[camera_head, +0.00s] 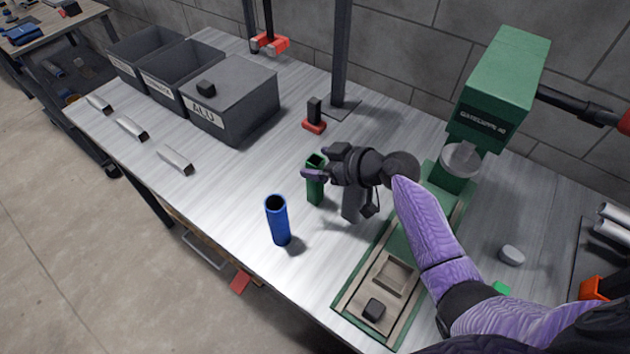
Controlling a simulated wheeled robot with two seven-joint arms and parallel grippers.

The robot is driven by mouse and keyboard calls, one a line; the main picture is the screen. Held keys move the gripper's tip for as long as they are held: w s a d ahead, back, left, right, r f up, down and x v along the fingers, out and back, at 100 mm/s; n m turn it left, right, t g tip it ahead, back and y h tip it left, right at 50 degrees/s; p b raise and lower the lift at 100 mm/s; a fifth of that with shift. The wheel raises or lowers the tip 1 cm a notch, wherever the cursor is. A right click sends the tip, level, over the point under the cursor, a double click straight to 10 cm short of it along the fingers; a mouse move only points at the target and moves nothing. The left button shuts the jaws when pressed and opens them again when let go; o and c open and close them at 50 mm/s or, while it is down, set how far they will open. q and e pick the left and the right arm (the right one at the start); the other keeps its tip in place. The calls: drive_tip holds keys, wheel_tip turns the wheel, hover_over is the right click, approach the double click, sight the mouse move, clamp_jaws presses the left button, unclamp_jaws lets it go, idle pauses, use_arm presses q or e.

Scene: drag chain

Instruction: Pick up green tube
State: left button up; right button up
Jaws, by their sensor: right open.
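The green tube (314,188) stands upright on the table, a square-topped hollow piece. My right gripper (314,174) is at its upper part, with purple-tipped fingers beside the tube near its top. The gripper is open, and I cannot tell whether the fingers touch the tube. My right arm comes in from the lower right. My left gripper is not in view.
A blue round tube (278,220) stands upright just left and in front of the green one. A green machine (500,85) with its base (345,300) takes up the right. Grey bins (235,100) stand at the back left, with small metal pieces (175,160) before them.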

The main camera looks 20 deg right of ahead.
drive_tip(key=shift+w+a+f, duration=0.15)
drive_tip(key=shift+w+f, duration=0.05)
drive_tip(key=shift+w, duration=0.05)
clamp_jaws()
idle(0.3)
